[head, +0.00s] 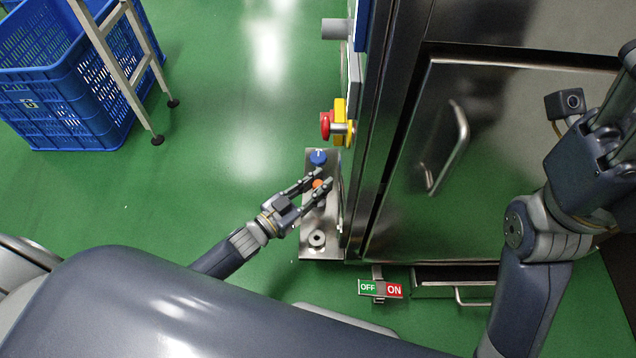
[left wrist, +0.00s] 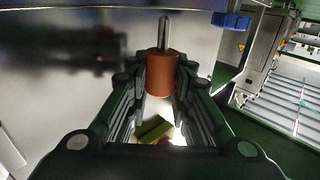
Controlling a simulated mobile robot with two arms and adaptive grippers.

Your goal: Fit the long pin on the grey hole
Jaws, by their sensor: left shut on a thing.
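The long pin shows in the left wrist view as an orange-brown cylinder (left wrist: 161,75) with a thin metal rod (left wrist: 164,32) out of its far end. My left gripper (head: 320,183) is shut on the cylinder, and the orange also shows between its fingers in the head view (head: 317,184). The gripper is over the middle of a narrow metal plate (head: 309,218). The grey hole, a round grey fitting with a dark centre (head: 317,239), is at the plate's near end, below the gripper in the picture. My right gripper (head: 625,95) is cut off at the right edge.
A blue knob (head: 318,157) is at the plate's far end. A red and yellow emergency button (head: 337,124) sticks out beyond it. A steel cabinet (head: 480,150) stands close on the right. An OFF/ON sign (head: 381,289) is below. Blue crates (head: 75,85) stand at upper left; open green floor lies between.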

